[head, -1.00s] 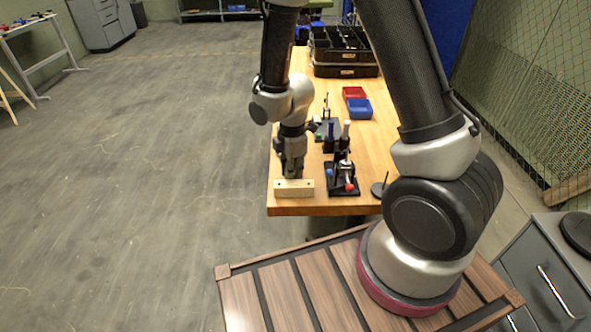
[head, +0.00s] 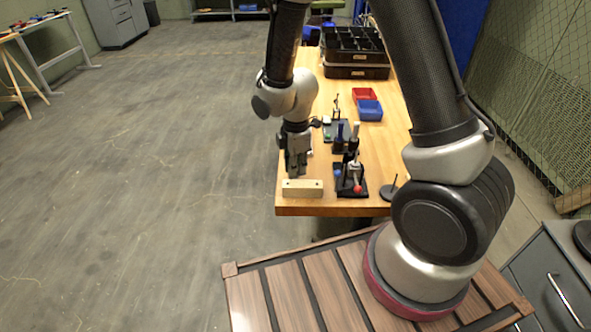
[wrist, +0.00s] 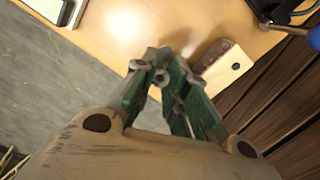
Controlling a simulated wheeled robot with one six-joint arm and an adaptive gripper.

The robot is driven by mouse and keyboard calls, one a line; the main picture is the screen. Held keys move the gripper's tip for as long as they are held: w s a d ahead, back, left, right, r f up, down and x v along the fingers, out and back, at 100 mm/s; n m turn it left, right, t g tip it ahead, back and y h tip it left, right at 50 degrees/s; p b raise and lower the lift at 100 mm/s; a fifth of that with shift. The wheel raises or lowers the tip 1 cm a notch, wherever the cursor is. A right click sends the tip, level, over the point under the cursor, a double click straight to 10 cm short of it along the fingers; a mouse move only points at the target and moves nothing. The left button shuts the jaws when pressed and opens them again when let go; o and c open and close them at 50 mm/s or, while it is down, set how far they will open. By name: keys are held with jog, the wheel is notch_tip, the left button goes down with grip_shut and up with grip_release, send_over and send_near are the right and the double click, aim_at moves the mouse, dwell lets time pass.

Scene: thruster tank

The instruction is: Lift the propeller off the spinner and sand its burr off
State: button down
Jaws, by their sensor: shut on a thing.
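My gripper (head: 296,168) is over the front left of the wooden table, just behind the pale wooden block (head: 303,188). In the wrist view its green-padded fingers (wrist: 165,75) are closed around a small grey piece (wrist: 161,76), which looks like the propeller and is mostly hidden by the fingers. The block also shows in the wrist view (wrist: 232,64), with a brown rough-looking side facing the fingers. The fingertips look close to that side; I cannot tell if they touch. I cannot make out a burr. A dark disc with an upright rod (head: 389,190), possibly the spinner, stands at right.
A black stand with red and blue parts (head: 351,180) is right of the block. Red (head: 365,94) and blue bins (head: 370,110) and black divided trays (head: 355,70) are farther back. The table's front edge lies close to the block.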

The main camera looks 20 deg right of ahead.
jog(key=shift+w+d+r, duration=0.1)
jog(key=shift+w+r, duration=0.15)
jog(key=shift+r, duration=0.4)
jog(key=shift+w+d+r, duration=0.1)
jog(key=shift+w+r, duration=0.1)
jog(key=shift+r, duration=0.4)
jog(key=shift+w+d+r, duration=0.1)
jog(key=shift+w+r, duration=0.15)
jog(key=shift+r, duration=0.5)
jog(key=shift+w, duration=0.1)
